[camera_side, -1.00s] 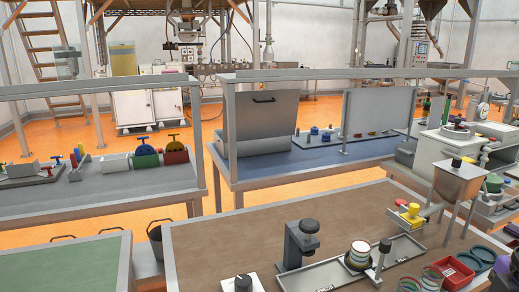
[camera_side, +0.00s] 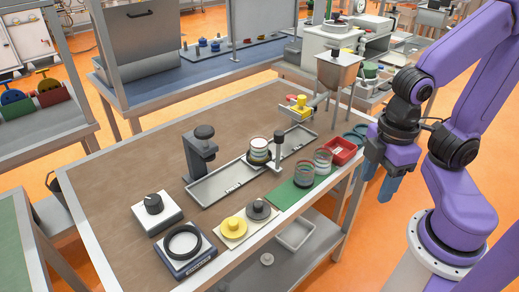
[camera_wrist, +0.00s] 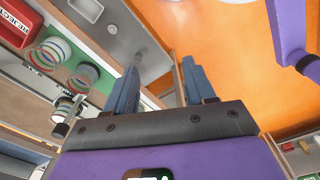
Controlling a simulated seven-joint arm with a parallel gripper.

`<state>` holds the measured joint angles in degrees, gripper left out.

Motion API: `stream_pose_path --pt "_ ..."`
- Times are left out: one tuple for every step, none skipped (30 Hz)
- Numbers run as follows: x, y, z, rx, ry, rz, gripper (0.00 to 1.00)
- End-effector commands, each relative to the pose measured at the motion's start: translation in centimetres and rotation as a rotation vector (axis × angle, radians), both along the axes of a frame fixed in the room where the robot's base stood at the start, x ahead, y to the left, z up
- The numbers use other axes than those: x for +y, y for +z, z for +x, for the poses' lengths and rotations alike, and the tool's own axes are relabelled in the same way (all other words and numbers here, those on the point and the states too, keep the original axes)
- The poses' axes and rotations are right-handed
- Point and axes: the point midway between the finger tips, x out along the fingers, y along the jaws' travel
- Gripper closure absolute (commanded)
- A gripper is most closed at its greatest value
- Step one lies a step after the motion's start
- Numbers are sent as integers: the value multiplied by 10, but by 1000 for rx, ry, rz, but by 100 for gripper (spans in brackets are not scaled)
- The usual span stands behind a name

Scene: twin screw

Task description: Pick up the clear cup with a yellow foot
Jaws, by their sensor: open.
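Two clear cups stand side by side on a green mat (camera_side: 286,198) near the table's right edge: a front cup (camera_side: 303,176) and a back cup (camera_side: 323,161). They also show in the wrist view, one nearer the red tray (camera_wrist: 52,53) and one on the green (camera_wrist: 82,76). A third banded cup (camera_side: 258,150) sits on the long grey tray beside a small post. I cannot tell which cup has a yellow foot. My gripper (camera_side: 380,181) is open and empty, fingers down, right of the cups beyond the table edge. Its fingers show in the wrist view (camera_wrist: 160,70).
A red tray (camera_side: 341,151) lies behind the cups. The long grey tray (camera_side: 222,183), a dark stand (camera_side: 199,155) and a hopper (camera_side: 337,72) stand farther off. Yellow (camera_side: 233,226) and grey knobs sit in front. The table's left part is bare.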

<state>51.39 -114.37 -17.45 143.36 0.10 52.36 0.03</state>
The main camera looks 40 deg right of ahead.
Motion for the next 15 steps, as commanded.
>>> stream_pose_path --pt "0 0 0 0 0 0 30" --pt "0 0 0 0 0 0 20" --pt "0 0 0 0 0 0 15" --pt "0 0 0 0 0 0 15" --pt "0 0 0 0 0 0 15" --pt "0 0 0 0 0 0 15" --pt "0 0 0 0 0 0 15" --pt "0 0 0 0 0 0 15" --pt "0 0 0 0 0 0 15" --pt "0 0 0 0 -1 0 15" --pt "0 0 0 0 -4 0 15" --pt "1 1 2 0 -14 0 15" --pt "2 1 4 1 -27 0 15" --pt "4 2 7 0 -45 0 15" --pt "6 3 12 2 -79 0 15"
